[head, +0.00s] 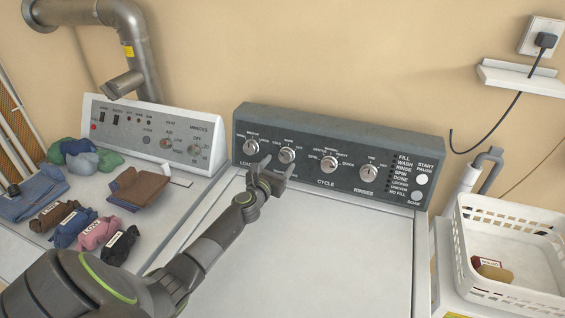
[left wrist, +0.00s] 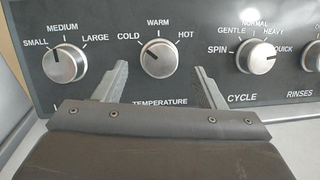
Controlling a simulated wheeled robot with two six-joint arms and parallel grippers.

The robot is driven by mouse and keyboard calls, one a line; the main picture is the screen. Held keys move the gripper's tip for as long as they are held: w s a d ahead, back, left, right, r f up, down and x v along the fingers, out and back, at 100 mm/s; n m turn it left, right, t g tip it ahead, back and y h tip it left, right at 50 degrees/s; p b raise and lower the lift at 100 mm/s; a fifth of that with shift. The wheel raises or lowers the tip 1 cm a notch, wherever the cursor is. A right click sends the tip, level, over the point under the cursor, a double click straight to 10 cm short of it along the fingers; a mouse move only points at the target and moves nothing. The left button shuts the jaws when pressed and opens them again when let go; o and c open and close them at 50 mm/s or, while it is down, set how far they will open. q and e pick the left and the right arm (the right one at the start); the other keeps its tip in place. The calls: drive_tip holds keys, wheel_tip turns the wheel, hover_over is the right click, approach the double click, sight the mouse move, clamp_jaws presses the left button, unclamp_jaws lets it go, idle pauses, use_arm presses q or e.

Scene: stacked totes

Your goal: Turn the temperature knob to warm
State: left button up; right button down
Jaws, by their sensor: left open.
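The temperature knob (head: 287,155) is a round silver dial on the dark panel of the right-hand machine. My left gripper (head: 278,168) is open in front of the panel, just below the knob. In the left wrist view its two fingers stand wide apart, one on each side below the knob, not closed on it. The fingers hide part of the lower panel. My right gripper is not in view.
The load knob (left wrist: 65,63) is left of the temperature knob, and the cycle knob (left wrist: 256,57) is right. The rinses knob (head: 369,173) is further right. Folded clothes and socks (head: 96,232) lie on the left machine. A white basket (head: 510,283) stands at right.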

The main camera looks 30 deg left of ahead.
sight(284, 157)
use_arm(q)
drive_tip(key=shift+w+a+b, duration=0.15)
drive_tip(key=shift+w+b, duration=0.1)
drive_tip(key=shift+w, duration=0.65)
drive_tip(key=shift+w+a+b, duration=0.1)
drive_tip(key=shift+w+b, duration=0.15)
drive_tip(key=shift+w, duration=0.6)
drive_tip(key=shift+c, duration=0.2)
drive_tip(key=c, duration=0.9)
